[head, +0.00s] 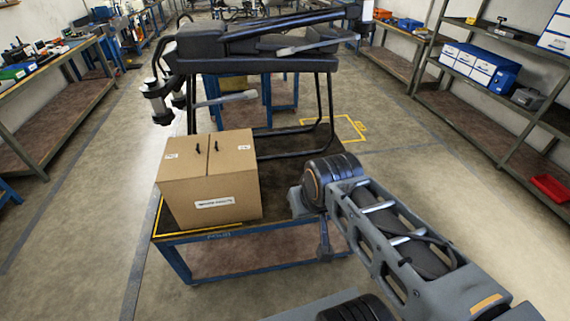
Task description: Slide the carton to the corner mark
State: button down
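The carton (210,180) is a closed brown cardboard box with a white label on its front and small dark marks on top. It stands upright at the left front of a blue-framed table (285,233). The yellow corner mark (198,232) is an L-shaped line at the table's front left corner. One leg of it shows in front of the carton, the other along its left side. The carton hides part of the inside of the mark. My gripper (300,203) is low over the table to the right of the carton, apart from it. Its fingers are mostly hidden behind my wrist.
A large black folded spray drone (255,50) stands on black legs behind the carton, with its arms overhead. A yellow square (342,129) is marked on the floor behind. Shelves (500,110) line the right and a workbench (50,85) the left. The aisles are clear.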

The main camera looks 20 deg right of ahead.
aim_at(229, 198)
jog(key=z, duration=0.65)
jog(key=i, duration=1)
jog(key=u, duration=1.05)
